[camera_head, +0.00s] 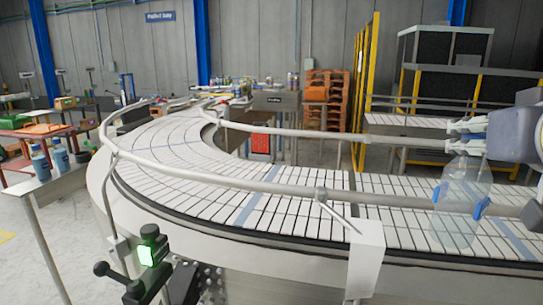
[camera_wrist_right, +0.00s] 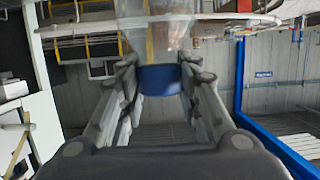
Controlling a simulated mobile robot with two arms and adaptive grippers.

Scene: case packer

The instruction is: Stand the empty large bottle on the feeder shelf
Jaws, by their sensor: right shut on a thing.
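A large clear, empty-looking bottle (camera_head: 458,222) is upright over the right part of the conveyor in the head view. Blue patches show at its sides. My right gripper (camera_head: 466,137) is shut on the top of the bottle. In the right wrist view, the fingers (camera_wrist_right: 160,95) close in from both sides around a blue part, with the clear bottle (camera_wrist_right: 155,30) beyond. I cannot tell whether its base touches the belt. A narrow shelf (camera_head: 62,183) at the left holds two blue bottles (camera_head: 40,163); I cannot tell if it is the feeder shelf. My left gripper is not in view.
The curved conveyor (camera_head: 170,165) has a white slatted belt, empty apart from the bottle's area nearby. A grey guide rail (camera_head: 220,180) runs along its near side. A green-lit device (camera_head: 150,250) stands in front. Yellow posts (camera_head: 366,90) and a dark machine (camera_head: 440,65) are behind.

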